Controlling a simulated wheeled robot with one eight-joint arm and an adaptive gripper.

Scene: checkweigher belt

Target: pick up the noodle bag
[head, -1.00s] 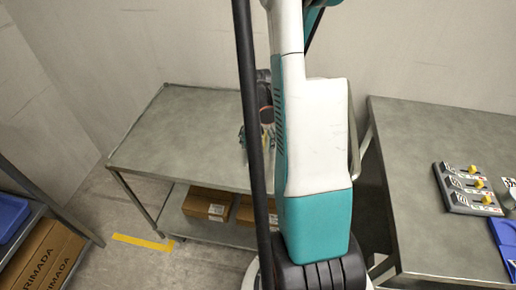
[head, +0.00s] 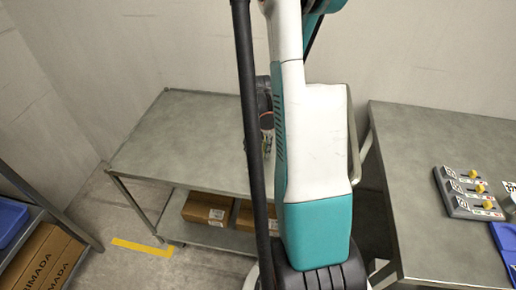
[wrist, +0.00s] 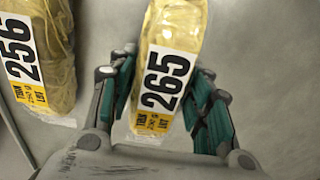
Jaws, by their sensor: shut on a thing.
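In the wrist view a clear bag of yellow noodles (wrist: 176,25) with a white label reading 265 lies between the teal-padded fingers of my gripper (wrist: 167,72). The fingers are shut on its two sides. A second noodle bag (wrist: 58,55), labelled 256, lies apart to the left. In the head view my arm and a dark post hide most of the gripper and both bags. I cannot tell whether the held bag is clear of the surface.
A grey metal table (head: 185,130) stands at the back, with cardboard boxes (head: 208,208) on its lower shelf. Another table (head: 425,150) on the right carries a grey unit with yellow knobs (head: 470,193) and a blue tray (head: 505,245). Shelving with a blue bin (head: 10,220) stands at left.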

